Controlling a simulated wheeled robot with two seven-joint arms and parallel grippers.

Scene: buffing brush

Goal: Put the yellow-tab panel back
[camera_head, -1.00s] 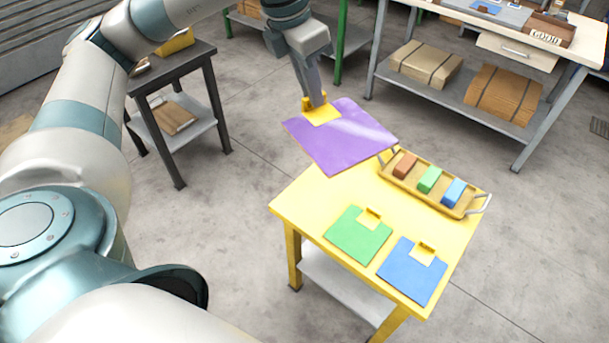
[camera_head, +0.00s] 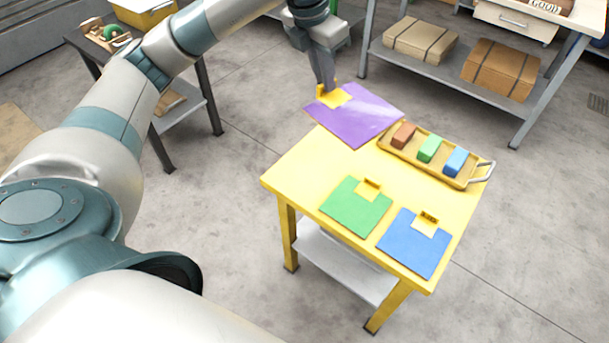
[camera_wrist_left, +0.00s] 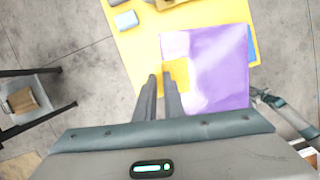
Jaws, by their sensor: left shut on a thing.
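The purple panel with a yellow tab (camera_head: 356,116) is held by my left gripper (camera_head: 328,90) at the far-left corner of the yellow table (camera_head: 290,165). The left gripper is shut on the yellow tab; in the left wrist view the fingers (camera_wrist_left: 161,82) meet the tab at the edge of the purple panel (camera_wrist_left: 215,70). The panel overlaps the table's far-left corner in the head view; whether it touches the tabletop I cannot tell. My right gripper is not in view.
A yellow tray (camera_head: 420,166) with brown, green and blue blocks stands at the table's far right side. A dark side table (camera_head: 185,115) is at the left. A workbench with cardboard boxes (camera_head: 500,68) is at the back. The table's left middle is bare.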

